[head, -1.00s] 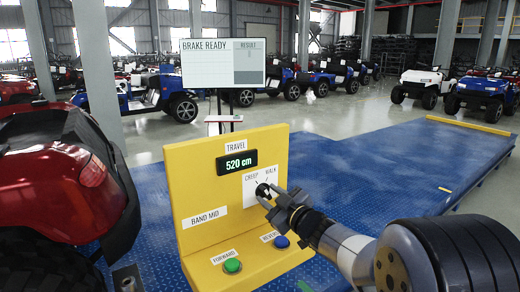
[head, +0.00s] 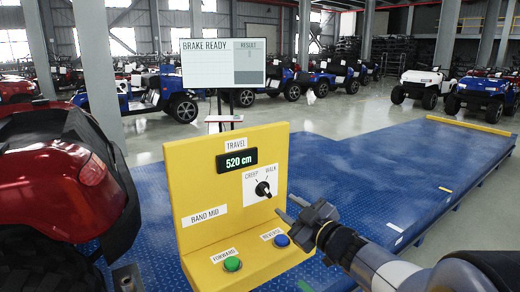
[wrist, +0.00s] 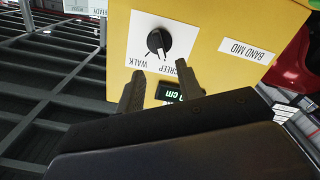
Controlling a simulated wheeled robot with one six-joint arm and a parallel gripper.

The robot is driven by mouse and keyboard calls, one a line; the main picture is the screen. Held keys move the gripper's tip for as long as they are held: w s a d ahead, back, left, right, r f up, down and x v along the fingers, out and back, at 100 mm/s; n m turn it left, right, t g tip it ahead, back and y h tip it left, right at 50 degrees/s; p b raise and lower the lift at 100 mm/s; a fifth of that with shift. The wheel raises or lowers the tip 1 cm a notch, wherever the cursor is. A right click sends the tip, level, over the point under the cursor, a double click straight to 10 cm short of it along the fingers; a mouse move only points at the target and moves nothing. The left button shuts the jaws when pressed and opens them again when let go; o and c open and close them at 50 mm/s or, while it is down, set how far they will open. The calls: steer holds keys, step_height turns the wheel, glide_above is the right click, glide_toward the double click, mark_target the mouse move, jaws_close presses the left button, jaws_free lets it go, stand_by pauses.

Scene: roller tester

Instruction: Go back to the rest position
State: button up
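The yellow control panel (head: 200,180) stands in front of me with a black rotary knob (head: 263,189) on a white plate marked CREEP and WALK. The knob also shows in the wrist view (wrist: 159,41), upside down; I cannot tell for sure which label it points at. My gripper (head: 289,207) is to the right of the panel, apart from the knob. In the wrist view its two fingers (wrist: 160,68) are spread with nothing between them, and part of the panel shows in the gap.
A green FORWARD button (head: 232,264) and a blue REVERSE button (head: 281,241) sit on the panel's base. The display (head: 237,161) reads 520 cm; a screen (head: 223,63) reads BRAKE READY. A red vehicle (head: 60,170) stands close at left. The blue platform (head: 390,165) is clear at right.

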mark_target(269, 192)
steer(key=x, duration=0.8)
steer(key=shift+s, duration=0.1)
steer(key=shift+r+m+p, duration=0.2)
steer(key=shift+m+p, duration=0.3)
steer(key=shift+p, duration=0.45)
steer(key=shift+r+m+p, duration=0.1)
steer(key=shift+m+p, duration=0.7)
steer(key=shift+p, duration=0.05)
steer(key=m+p, duration=0.6)
steer(key=p, duration=0.1)
steer(key=shift+d+f+m, duration=0.15)
steer(key=shift+f+m, duration=0.05)
steer(key=shift+m, duration=0.1)
